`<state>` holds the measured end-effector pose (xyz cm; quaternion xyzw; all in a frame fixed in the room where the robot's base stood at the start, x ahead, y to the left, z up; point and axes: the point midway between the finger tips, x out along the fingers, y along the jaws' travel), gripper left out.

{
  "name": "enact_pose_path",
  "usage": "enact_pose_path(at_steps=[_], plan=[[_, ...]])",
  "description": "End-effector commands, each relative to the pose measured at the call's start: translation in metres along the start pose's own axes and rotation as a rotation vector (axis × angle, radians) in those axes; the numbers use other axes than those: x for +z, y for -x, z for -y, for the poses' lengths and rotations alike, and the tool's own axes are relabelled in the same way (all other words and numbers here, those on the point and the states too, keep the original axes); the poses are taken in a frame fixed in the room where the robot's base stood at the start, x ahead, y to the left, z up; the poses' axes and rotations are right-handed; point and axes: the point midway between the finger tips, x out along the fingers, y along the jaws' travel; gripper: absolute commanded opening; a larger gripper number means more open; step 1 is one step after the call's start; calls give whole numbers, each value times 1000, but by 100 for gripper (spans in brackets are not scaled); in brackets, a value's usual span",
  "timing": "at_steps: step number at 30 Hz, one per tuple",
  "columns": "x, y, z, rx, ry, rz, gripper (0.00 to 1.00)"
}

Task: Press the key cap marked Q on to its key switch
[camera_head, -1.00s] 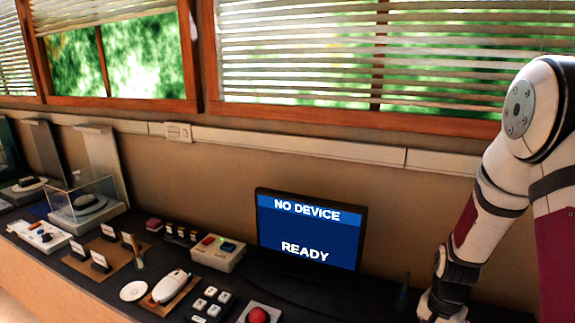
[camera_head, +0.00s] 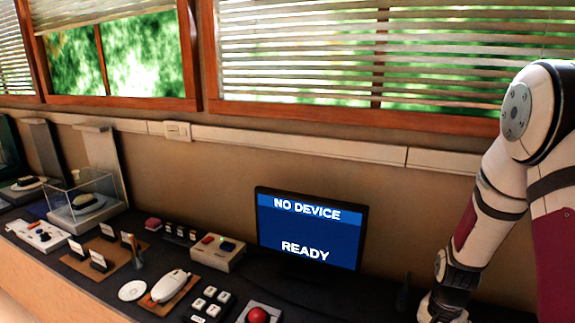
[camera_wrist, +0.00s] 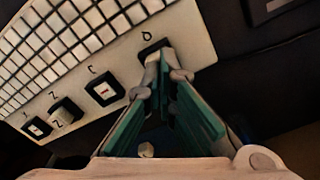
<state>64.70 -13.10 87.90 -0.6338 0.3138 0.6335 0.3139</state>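In the wrist view, my gripper (camera_wrist: 166,68) has its fingertips close together at the near edge of a pale keyboard (camera_wrist: 203,42). They are right by the dark square switch place (camera_wrist: 152,46) with a letter beside it that looks like Q. The tips partly cover that place. I cannot tell whether a cap is between them, or whether they touch the board. Other switch places (camera_wrist: 104,89) with printed letters lie to the left along the same edge. In the head view the gripper and keyboard are out of sight.
A small pale block (camera_wrist: 146,150) shows low between the fingers; I cannot tell what it is. Rows of white keys (camera_wrist: 75,40) fill the upper left. In the head view, a monitor (camera_head: 310,230) reads NO DEVICE and READY; a mouse (camera_head: 171,285) and other exhibits stand left.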

Motion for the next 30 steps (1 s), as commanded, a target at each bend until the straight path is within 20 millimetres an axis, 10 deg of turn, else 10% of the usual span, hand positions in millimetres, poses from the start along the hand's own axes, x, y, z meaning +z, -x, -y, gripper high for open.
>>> enact_pose_path(at_steps=[30], plan=[[0, 26, 0, 0, 0, 0, 0]])
